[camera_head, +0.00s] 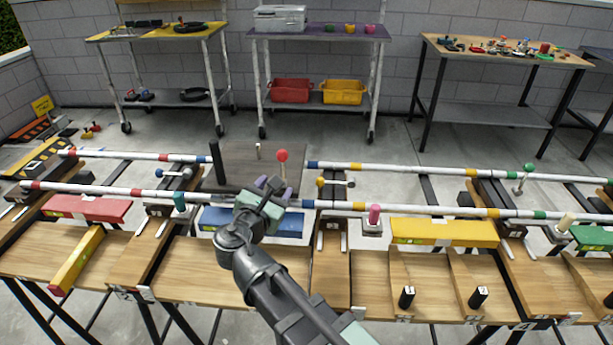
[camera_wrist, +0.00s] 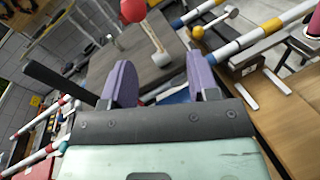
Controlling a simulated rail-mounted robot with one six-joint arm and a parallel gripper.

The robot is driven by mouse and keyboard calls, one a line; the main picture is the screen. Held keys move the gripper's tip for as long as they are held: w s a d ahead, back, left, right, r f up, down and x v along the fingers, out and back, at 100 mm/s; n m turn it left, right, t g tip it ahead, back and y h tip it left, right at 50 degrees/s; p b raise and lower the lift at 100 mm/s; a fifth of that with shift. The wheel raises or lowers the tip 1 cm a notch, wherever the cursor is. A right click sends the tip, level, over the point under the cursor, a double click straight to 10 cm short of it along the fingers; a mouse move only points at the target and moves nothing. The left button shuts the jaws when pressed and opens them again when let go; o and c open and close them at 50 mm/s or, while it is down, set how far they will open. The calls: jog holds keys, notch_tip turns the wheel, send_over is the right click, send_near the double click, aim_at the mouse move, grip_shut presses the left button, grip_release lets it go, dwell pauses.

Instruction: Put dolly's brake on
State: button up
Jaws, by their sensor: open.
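The dolly (camera_head: 240,172) is a dark grey platform on the two striped rails, with a black upright post (camera_head: 217,163) at its left. A lever with a red ball knob (camera_head: 282,156) and pale stem stands at its near right side. In the wrist view the red knob (camera_wrist: 133,10) shows at the top, and its stem (camera_wrist: 150,36) runs down to a pale round base on the dolly deck (camera_wrist: 112,62). My gripper (camera_head: 274,189) is open, its purple fingers just below the lever in the head view. The stem lies beyond and between the fingertips (camera_wrist: 162,70), apparently untouched.
A yellow-knobbed lever (camera_head: 321,182) lies beside the rail to the right. Red (camera_head: 88,208), blue (camera_head: 252,223) and yellow (camera_head: 443,231) level-like bars lie along the wooden bench front. Shelving carts stand at the back wall.

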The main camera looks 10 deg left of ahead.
aim_at(282, 163)
jog(key=w+n, duration=0.1)
jog(key=w, duration=0.2)
jog(key=w+r+n, duration=0.1)
jog(key=w, duration=0.3)
jog(key=w+n, duration=0.1)
jog(key=w, duration=0.3)
jog(key=shift+a+r+n+t+y, duration=0.2)
jog(key=shift+n+t+y, duration=0.1)
jog(key=shift+n+t, duration=0.1)
grip_shut()
